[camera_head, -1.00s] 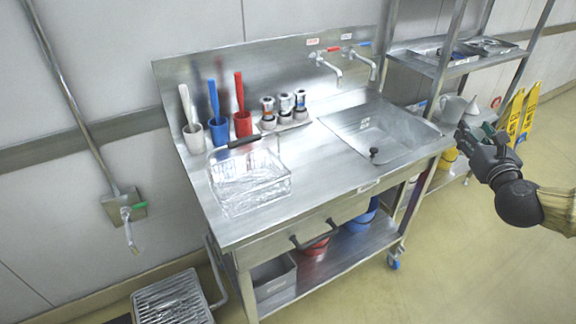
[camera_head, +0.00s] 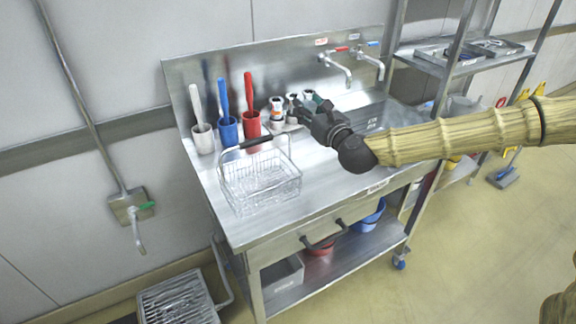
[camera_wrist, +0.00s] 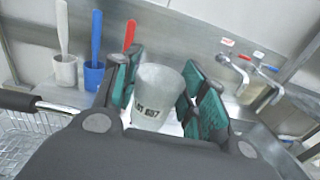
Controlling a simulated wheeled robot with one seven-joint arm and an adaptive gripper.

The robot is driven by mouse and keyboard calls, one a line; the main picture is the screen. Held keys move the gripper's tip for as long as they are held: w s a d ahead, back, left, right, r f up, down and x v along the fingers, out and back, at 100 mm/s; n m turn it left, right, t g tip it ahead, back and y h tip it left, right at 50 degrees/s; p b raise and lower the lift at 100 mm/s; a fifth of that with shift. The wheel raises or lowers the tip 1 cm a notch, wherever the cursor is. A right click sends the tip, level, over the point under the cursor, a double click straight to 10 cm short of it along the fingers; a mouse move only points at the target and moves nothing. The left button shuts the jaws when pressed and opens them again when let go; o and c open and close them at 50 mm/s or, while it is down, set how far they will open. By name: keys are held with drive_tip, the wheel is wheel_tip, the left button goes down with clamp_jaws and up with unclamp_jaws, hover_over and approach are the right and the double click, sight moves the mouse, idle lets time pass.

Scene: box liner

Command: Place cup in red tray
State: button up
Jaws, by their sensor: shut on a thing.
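My gripper (camera_head: 312,112) is above the steel sink table, between the row of bottles and the sink. In the wrist view its green-padded fingers are on either side of a pale grey, translucent cup (camera_wrist: 156,92) with dark lettering, and it is shut on the cup. The cup looks roughly upright, its wide rim up, and is hard to make out in the head view. I see no red tray in either view.
A wire basket (camera_head: 262,184) with a raised handle stands on the table (camera_head: 325,190). White (camera_head: 203,137), blue (camera_head: 229,133) and red (camera_head: 251,130) holders with handled tools stand behind it. Taps (camera_head: 340,66) are on the backboard. A rack (camera_head: 455,60) stands right.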

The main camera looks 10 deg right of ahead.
wheel_tip(320, 180, down, 17)
drive_tip(key=p, duration=0.3)
drive_tip(key=shift+r, duration=0.1)
idle(0.4)
drive_tip(key=o, duration=0.6)
drive_tip(key=shift+f, duration=0.2)
drive_tip(key=shift+o, duration=0.7)
drive_tip(key=shift+r, duration=0.1)
